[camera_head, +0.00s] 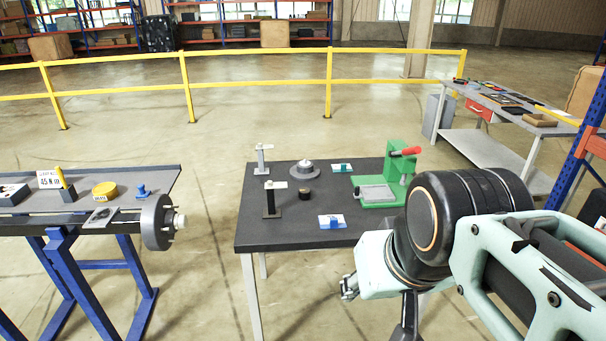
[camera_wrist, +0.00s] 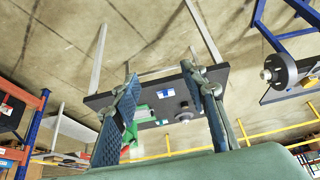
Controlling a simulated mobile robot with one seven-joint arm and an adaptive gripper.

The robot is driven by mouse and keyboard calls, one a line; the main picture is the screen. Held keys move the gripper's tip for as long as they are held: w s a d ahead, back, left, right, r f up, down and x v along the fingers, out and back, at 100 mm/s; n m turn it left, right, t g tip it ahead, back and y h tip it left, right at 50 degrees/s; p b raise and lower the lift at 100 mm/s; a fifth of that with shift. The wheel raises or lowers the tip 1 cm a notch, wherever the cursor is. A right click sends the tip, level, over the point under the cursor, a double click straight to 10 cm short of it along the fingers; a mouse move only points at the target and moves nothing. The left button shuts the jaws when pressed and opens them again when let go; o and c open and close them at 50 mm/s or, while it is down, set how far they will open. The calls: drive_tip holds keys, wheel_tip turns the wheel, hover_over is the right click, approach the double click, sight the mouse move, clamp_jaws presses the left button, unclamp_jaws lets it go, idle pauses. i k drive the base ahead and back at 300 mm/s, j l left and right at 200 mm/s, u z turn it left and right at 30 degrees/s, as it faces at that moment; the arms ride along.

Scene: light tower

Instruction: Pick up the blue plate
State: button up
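The blue plate (camera_head: 332,222), a small flat piece with white and blue areas, lies near the front edge of the dark table (camera_head: 262,228). It also shows in the wrist view (camera_wrist: 165,92), seen between my fingers but well beyond them. A similar white and teal plate (camera_head: 342,167) lies farther back on the table. My gripper (camera_wrist: 160,72) has its two fingers wide apart with nothing between them. It is apart from the table. In the head view my arm hides most of the gripper.
A green press with a red handle (camera_head: 403,152) stands right of the plate. A dark post stand (camera_head: 270,200), a black cylinder (camera_head: 305,194) and a round grey flanged part (camera_head: 305,171) stand nearby. A blue-legged bench (camera_head: 60,240) is at left, with open floor between.

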sight(332, 221)
drive_tip(key=i+l, duration=0.25)
drive_tip(key=i, duration=0.15)
drive_tip(key=i+l, duration=0.25)
drive_tip(key=i, duration=0.15)
